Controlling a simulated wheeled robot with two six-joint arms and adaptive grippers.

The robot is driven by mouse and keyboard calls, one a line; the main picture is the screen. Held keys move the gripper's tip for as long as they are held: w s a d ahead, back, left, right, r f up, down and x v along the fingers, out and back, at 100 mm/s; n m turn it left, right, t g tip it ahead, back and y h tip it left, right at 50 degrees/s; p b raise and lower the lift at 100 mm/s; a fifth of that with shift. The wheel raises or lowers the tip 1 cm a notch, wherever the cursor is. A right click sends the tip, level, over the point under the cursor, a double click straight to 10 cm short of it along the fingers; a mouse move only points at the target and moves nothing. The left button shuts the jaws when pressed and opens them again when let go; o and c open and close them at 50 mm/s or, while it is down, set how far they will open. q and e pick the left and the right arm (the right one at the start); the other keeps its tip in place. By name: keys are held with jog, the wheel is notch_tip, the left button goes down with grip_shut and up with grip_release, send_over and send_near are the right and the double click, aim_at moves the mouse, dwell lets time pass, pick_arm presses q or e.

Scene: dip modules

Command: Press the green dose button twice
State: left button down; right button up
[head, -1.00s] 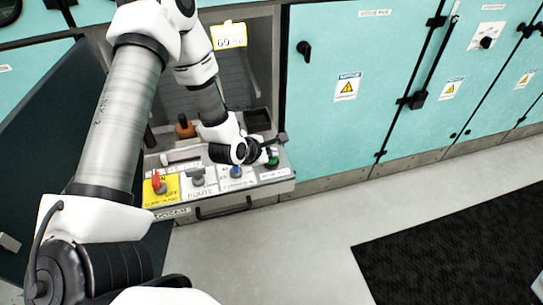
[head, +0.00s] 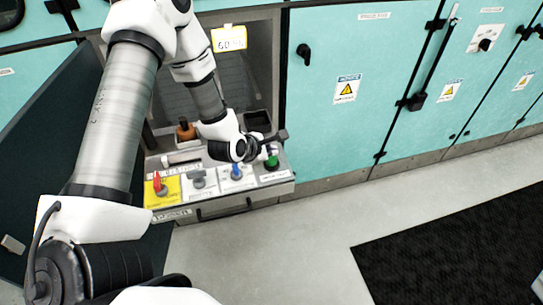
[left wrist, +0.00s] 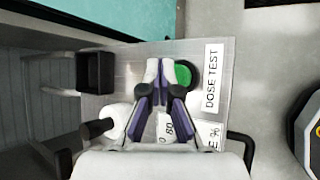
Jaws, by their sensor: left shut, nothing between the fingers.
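The green dose button (head: 272,163) sits at the right end of the panel (head: 284,178) in the head view. In the left wrist view the green button (left wrist: 183,76) shows beside the fingertips, next to a label reading DOSE TEST (left wrist: 211,78). My left gripper (head: 265,150) is shut and empty, just above and behind the button in the head view. In the left wrist view its fingertips (left wrist: 160,68) meet to the left of the button and cover part of its edge. I cannot tell whether they touch it. My right gripper is not in view.
A red switch (head: 159,186) on a yellow plate, a grey knob (head: 198,181) and a blue knob (head: 236,173) line the panel. A black bin (head: 258,121) and a brown-topped item (head: 185,130) stand behind. The floor in front is clear, with a black mat (head: 460,245).

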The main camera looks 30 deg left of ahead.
aim_at(271, 160)
pick_arm(q)
notch_tip(271, 160, up, 4)
jog(key=p, duration=0.3)
jog(key=shift+r, duration=0.45)
dwell(1.6)
notch_tip(271, 160, down, 4)
jog(key=b, duration=0.4)
jog(key=shift+f, duration=0.2)
jog(key=shift+f+b, duration=0.35)
jog(key=shift+b, duration=0.2)
dwell(1.5)
